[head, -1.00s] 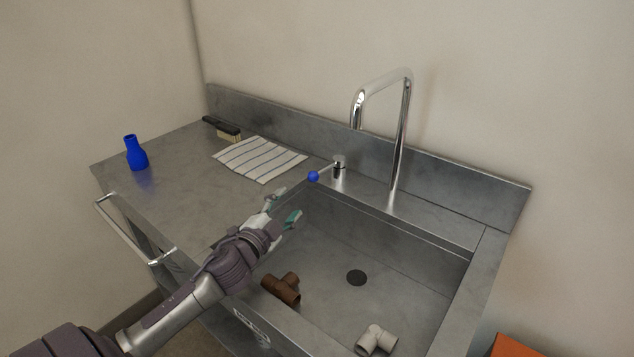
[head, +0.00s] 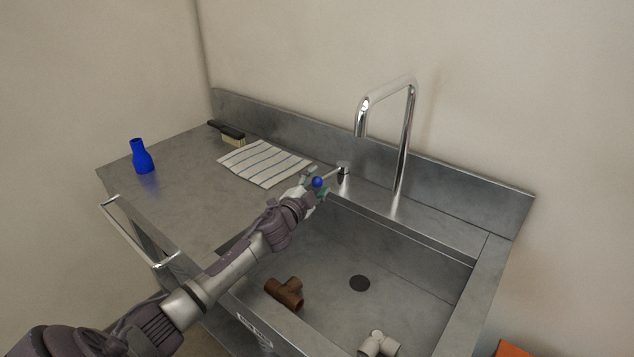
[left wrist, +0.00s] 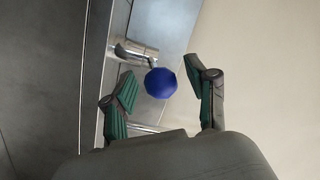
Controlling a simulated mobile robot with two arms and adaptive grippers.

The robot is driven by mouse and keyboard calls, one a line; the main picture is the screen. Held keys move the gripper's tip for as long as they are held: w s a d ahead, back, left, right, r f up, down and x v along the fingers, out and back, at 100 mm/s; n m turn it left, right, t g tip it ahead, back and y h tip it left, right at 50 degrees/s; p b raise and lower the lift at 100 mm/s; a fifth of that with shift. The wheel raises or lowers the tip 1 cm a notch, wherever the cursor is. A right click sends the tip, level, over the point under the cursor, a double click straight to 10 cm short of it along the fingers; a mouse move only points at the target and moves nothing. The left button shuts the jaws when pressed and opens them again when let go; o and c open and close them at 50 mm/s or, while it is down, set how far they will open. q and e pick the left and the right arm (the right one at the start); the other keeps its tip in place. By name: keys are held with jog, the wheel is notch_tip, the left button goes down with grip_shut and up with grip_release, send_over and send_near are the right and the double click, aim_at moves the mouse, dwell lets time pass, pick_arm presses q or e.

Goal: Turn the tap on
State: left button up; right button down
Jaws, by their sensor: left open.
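The chrome tap spout (head: 407,140) rises behind the sink (head: 420,265). Its short lever ends in a blue ball knob (head: 317,182) pointing left from a small chrome base (head: 343,170). My left gripper (head: 315,186) is open at the knob, with its fingers on either side of it in the head view. In the left wrist view the blue knob (left wrist: 160,83) shows between the green-padded fingertips of the open gripper (left wrist: 163,90), with a gap on both sides. I cannot tell whether anything touches. My right gripper is not in view.
A brown pipe tee (head: 285,292) and a light grey fitting (head: 378,344) lie in the sink. The wall stands close behind.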

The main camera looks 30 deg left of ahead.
pick_arm(q)
jog(key=shift+w, duration=0.1)
jog(key=shift+c, duration=0.4)
grip_shut()
